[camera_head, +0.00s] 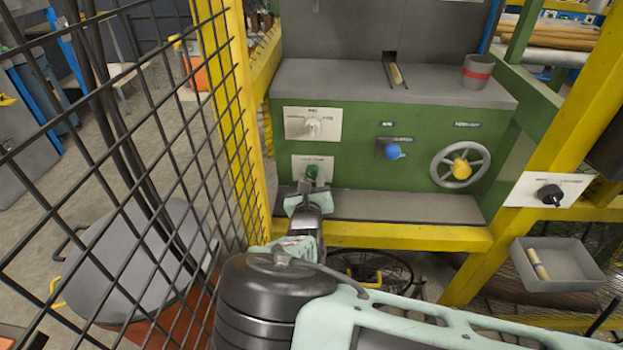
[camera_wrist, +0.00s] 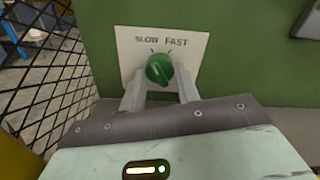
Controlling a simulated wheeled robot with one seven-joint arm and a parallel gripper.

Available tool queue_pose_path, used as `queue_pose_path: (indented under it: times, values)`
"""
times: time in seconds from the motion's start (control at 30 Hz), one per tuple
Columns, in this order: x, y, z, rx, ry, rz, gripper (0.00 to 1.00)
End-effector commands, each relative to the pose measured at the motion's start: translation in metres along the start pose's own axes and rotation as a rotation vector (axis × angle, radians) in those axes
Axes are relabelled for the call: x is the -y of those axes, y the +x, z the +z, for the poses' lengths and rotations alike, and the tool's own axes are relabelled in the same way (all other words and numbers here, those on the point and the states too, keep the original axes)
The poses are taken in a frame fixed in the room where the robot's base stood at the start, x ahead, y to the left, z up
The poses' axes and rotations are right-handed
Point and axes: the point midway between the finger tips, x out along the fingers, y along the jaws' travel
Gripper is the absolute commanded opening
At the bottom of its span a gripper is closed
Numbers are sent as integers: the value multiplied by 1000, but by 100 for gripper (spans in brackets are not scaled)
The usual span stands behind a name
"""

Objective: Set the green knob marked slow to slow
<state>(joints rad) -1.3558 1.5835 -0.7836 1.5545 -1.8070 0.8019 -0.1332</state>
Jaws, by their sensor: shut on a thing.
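The green knob (camera_wrist: 159,70) sits on a white plate (camera_wrist: 126,45) on the green machine front. The plate reads SLOW at upper left and FAST at upper right, with small marks above the knob. In the head view the knob (camera_head: 312,172) is low on the left of the panel, partly hidden by my gripper (camera_head: 310,190). In the wrist view my gripper (camera_wrist: 158,72) has one finger on each side of the knob and is shut on it. A ridge shows on the knob's face, but I cannot tell for certain which mark it points to.
A white knob (camera_head: 313,127) is above, a blue knob (camera_head: 393,151) and a handwheel (camera_head: 460,165) to the right. A black wire fence (camera_head: 130,150) and yellow post (camera_head: 233,80) stand close on the left. A grey ledge (camera_head: 400,206) runs below the panel.

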Motion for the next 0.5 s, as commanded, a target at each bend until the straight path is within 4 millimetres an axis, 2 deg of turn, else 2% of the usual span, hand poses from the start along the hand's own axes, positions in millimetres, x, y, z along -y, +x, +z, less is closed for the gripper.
queue_pose_path:
  times: [0.47,0.5]
  values:
    - [0,0,-1,-2,-17,1,9]
    - [0,-1,-1,-2,-17,1,37]
